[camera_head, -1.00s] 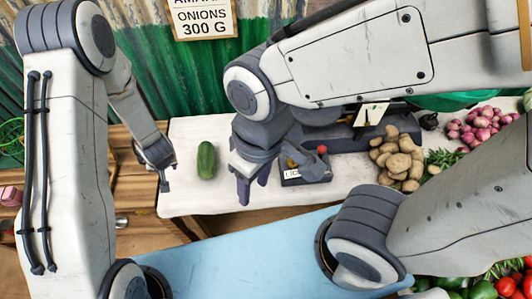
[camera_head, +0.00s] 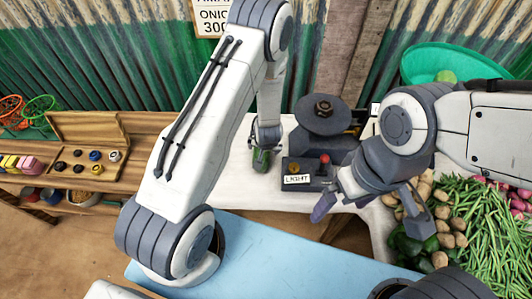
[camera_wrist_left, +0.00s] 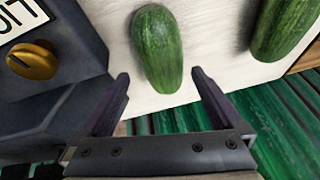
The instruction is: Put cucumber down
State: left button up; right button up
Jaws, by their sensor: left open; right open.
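A green cucumber (camera_wrist_left: 158,48) lies on the white tabletop in the left wrist view. A second cucumber (camera_wrist_left: 284,27) lies to its right, apart from it. My left gripper (camera_wrist_left: 160,88) is open, its fingers on either side of the first cucumber's near end, with gaps showing. In the head view one cucumber (camera_head: 261,161) shows just below my left gripper (camera_head: 266,143); the other cannot be made out there. My right gripper (camera_head: 371,213) is open and empty, right of the small control box, near the table's front edge.
A dark scale (camera_head: 322,118) stands behind the control box (camera_head: 307,172), which has a red knob. Potatoes (camera_head: 447,240) and green beans (camera_head: 480,225) lie at right. A wooden display (camera_head: 80,155) stands at left.

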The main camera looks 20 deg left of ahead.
pick_arm(q)
jog(key=x, duration=0.2)
jog(key=p+x, duration=0.1)
jog(key=x, duration=0.2)
jog(key=shift+a+f, duration=0.15)
jog(key=shift+a, duration=0.15)
jog(key=shift+w+f, duration=0.2)
jog(key=shift+f, duration=0.2)
jog(key=c, duration=1.4)
grip_shut()
jog(key=shift+r, duration=0.1)
jog(key=shift+r, duration=0.1)
